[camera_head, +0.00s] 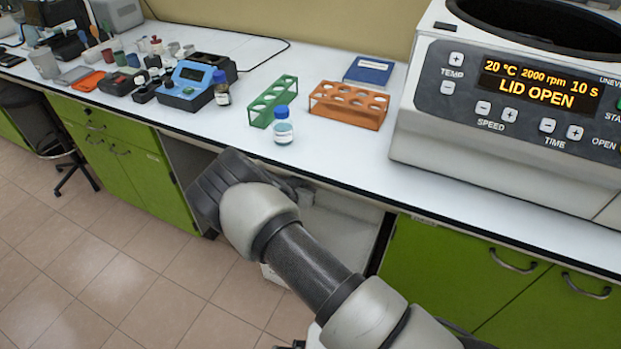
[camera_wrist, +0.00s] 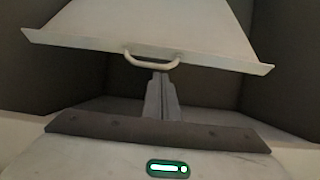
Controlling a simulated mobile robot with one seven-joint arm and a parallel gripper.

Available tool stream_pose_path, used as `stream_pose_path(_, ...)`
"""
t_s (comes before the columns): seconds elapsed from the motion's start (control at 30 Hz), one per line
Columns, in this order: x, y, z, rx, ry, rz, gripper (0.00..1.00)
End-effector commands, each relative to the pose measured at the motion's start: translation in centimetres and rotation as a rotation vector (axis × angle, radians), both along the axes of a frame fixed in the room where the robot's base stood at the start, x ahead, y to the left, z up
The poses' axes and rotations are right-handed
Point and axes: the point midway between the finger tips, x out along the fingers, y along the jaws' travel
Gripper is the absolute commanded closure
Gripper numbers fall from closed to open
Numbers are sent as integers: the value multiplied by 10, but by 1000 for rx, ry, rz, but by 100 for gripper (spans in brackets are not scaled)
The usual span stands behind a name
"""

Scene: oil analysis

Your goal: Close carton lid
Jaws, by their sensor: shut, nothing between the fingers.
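In the wrist view, a pale flat panel (camera_wrist: 150,28) with a curved handle (camera_wrist: 152,63) on its near edge spans the top; it appears to be the carton lid, tilted, but I cannot be sure. My gripper (camera_wrist: 161,78) is shut and empty, its fingers together just below the handle in the picture. Whether they touch the handle or panel I cannot tell. In the head view, my arm hides my fingers. A white box-like thing (camera_head: 342,232) shows partly in the open space under the bench, mostly hidden behind my arm.
Dark walls (camera_wrist: 285,45) close in on both sides in the wrist view. The white bench top (camera_head: 340,155) overhangs the space. On it stand a blue-capped bottle (camera_head: 283,129), a green rack (camera_head: 272,101), an orange rack (camera_head: 348,104) and a centrifuge (camera_head: 480,160) showing LID OPEN.

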Motion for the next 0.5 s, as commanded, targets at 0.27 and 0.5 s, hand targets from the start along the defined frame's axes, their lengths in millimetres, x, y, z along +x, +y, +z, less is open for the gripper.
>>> stream_pose_path(0.27, 11, -4, -4, 0, 0, 0, 100)
stream_pose_path(0.5, 10, -4, -4, 0, 0, 0, 100)
